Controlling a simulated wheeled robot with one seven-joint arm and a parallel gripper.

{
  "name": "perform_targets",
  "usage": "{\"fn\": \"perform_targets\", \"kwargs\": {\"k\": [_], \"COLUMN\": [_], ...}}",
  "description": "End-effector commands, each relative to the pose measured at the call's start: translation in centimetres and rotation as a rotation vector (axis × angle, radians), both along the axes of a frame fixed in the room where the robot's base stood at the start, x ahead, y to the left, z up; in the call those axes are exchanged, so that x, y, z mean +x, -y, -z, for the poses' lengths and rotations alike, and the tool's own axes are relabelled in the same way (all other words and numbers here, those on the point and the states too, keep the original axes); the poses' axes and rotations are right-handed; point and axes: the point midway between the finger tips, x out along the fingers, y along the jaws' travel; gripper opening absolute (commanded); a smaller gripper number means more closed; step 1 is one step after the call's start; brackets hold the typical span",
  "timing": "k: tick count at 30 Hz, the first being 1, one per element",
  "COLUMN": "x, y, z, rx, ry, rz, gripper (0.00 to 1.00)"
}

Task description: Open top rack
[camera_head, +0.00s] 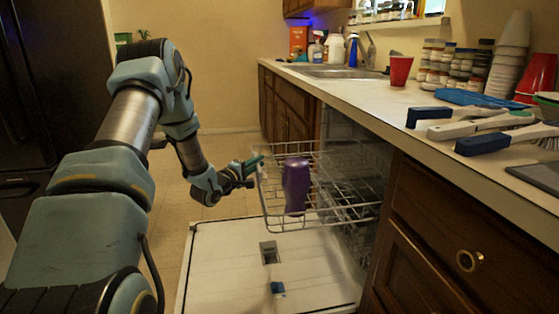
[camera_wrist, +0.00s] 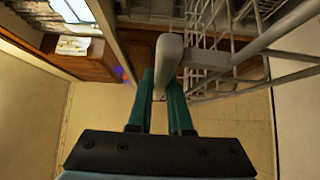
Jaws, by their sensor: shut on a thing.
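The top rack (camera_head: 340,212) is a wire basket that sticks out of the dishwasher, over the lowered dishwasher door (camera_head: 215,262). A purple cup or bottle (camera_head: 296,186) stands in it. My gripper (camera_head: 258,160) is at the rack's outer left edge, at rim height. In the wrist view the two teal fingers of my gripper (camera_wrist: 171,100) are shut on a grey bar of the rack (camera_wrist: 168,55). The wires of the rack spread to the right there. The inner part of the rack lies in shadow inside the dishwasher.
The counter (camera_head: 400,100) above the dishwasher holds a red cup (camera_head: 400,71), spice jars, stacked cups and several brushes (camera_head: 478,125). Wooden cabinets (camera_head: 440,230) flank the opening. A dark fridge (camera_head: 45,90) stands at left. Floor left of the door is free.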

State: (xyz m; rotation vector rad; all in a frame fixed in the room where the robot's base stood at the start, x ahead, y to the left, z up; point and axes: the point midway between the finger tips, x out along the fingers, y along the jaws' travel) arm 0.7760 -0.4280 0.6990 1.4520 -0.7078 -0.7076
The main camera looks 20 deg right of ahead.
Motion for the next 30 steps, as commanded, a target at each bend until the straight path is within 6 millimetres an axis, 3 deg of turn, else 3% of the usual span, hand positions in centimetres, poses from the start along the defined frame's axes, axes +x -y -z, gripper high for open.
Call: {"fn": "perform_targets", "kwargs": {"k": [6,12,29,30], "x": [0.5,0.8,1.0,1.0], "y": [-4.4,-6.6,-7.9,-7.9], "z": [0.0,0.1,0.2,0.2], "rx": [0.002,0.001,0.004,0.004], "ry": [-0.001,-0.002,-0.002,-0.002], "rz": [-0.003,-0.001,-0.006,-0.007], "gripper": [0.0,0.0,0.0,0.22]}}
